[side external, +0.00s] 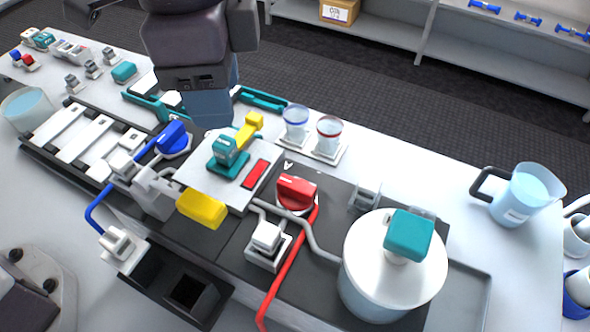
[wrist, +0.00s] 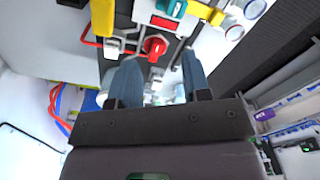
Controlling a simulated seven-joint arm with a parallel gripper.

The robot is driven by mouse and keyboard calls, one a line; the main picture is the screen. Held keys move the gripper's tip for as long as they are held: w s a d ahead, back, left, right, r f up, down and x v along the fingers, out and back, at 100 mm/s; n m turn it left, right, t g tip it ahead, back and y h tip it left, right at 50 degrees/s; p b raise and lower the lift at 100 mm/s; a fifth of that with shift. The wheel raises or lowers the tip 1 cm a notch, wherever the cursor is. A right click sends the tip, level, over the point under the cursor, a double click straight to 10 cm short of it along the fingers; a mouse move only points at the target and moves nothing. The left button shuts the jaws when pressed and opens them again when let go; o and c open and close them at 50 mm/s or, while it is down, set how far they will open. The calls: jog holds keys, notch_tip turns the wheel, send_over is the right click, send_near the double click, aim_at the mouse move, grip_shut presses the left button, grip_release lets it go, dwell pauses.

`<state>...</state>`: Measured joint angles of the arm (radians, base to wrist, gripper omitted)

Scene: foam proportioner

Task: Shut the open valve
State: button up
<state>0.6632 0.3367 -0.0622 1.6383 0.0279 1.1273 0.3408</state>
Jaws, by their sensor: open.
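A blue valve handle (side external: 172,135) sits on a round base left of centre, roughly in line with the blue hose (side external: 95,213) beside it. A red valve handle (side external: 296,192) sits on a round base on the dark panel, above a red hose (side external: 283,272), and looks turned across it. The red valve also shows in the wrist view (wrist: 155,46), beyond the gap between the fingers. My gripper (side external: 208,112) is open and empty, above the back of the bench near the blue valve, touching neither valve. Its fingers (wrist: 159,60) show apart in the wrist view. Its fingertips are hard to make out in the side view.
Between the valves is a white unit with a teal and yellow lever (side external: 230,150) and a yellow block (side external: 202,208). Two small cups (side external: 296,125) stand behind. A white tank with a teal top (side external: 408,234) and a jug (side external: 523,193) stand at right.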

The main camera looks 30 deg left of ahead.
aim_at(297, 184)
jog(key=shift+w+d+m, duration=0.85)
jog(key=shift+d+m, duration=1.95)
jog(key=shift+d, duration=1.1)
notch_tip(297, 184, down, 12)
jog(key=shift+f, duration=0.15)
jog(key=shift+c, duration=0.2)
grip_shut()
